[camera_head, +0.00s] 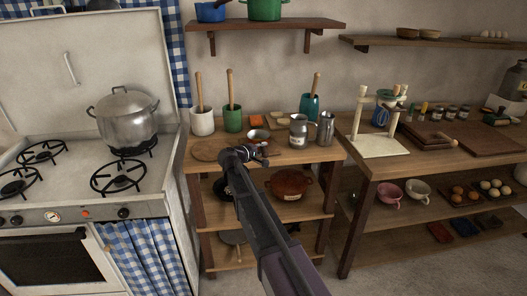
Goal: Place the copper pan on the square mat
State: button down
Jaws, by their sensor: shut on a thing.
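A reddish-brown, copper-coloured pan (288,184) with two side handles sits on the middle shelf of the wooden workbench, below its top. My gripper (262,152) is over the workbench top, close to a small metal bowl (258,134). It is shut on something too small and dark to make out. It is apart from the copper-coloured pan.
A round wooden board (207,150) lies left of my gripper. Crocks with utensils, a metal jug (299,130) and a metal cup (326,128) stand around the workbench top. A stove (60,180) with a lidded pot (127,117) is at left. A wall shelf (265,25) hangs above.

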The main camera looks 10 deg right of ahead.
jog(key=shift+f, duration=0.1)
jog(key=c, duration=0.9)
grip_release()
jog(key=o, duration=0.4)
jog(key=shift+o, duration=0.2)
jog(key=shift+r, duration=0.2)
jog(key=p+v, duration=0.3)
jog(key=v, duration=0.9)
jog(key=shift+f, duration=0.15)
jog(key=s+d+f+m+g+y, duration=0.35)
jog(key=s+d+f, duration=0.25)
jog(key=s, duration=0.4)
jog(key=s+d+f+m+g+y, duration=0.3)
jog(key=s+d+f+g, duration=0.3)
jog(key=s, duration=0.4)
jog(key=s+f+m+y, duration=0.1)
jog(key=s+y, duration=0.3)
jog(key=s, duration=0.5)
jog(key=shift+f+m+g+y, duration=0.35)
jog(key=shift+f, duration=0.1)
